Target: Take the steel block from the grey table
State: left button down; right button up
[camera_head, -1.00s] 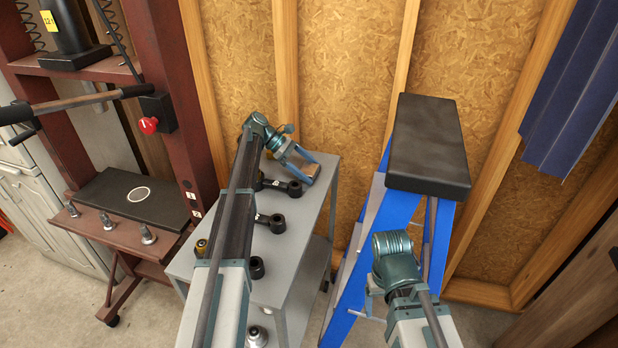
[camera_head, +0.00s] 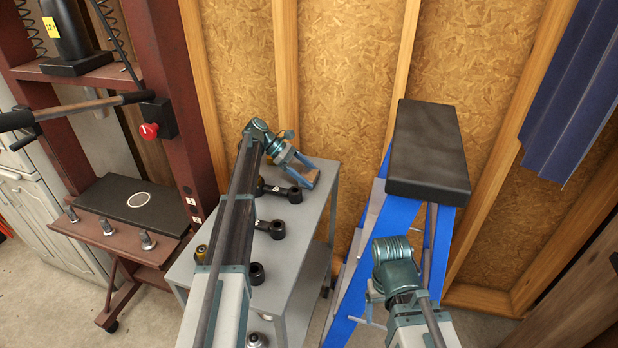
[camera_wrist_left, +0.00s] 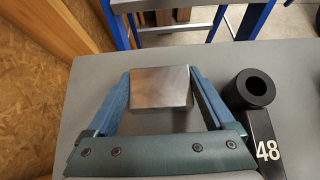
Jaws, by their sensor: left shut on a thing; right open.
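The steel block (camera_wrist_left: 160,87) is a squarish metal piece with a brownish sheen, between the two blue fingers of my left gripper (camera_wrist_left: 160,90) in the left wrist view. My left gripper (camera_head: 302,174) is shut on it over the far end of the grey table (camera_head: 310,222) in the head view, where the block is small and partly covered by the fingers. I cannot tell whether the block touches the tabletop. My right gripper (camera_head: 374,290) is by the blue stepladder; its fingers are hard to make out behind the wrist.
A blue stepladder (camera_head: 398,215) with a black top is right of the table. A dark red press (camera_head: 182,150) stands left. A wooden wall is behind.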

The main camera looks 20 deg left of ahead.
aim_at(309, 174)
pick_arm(q)
jog(key=shift+r, duration=0.15)
notch_tip(309, 174, up, 10)
jog(key=p, duration=1)
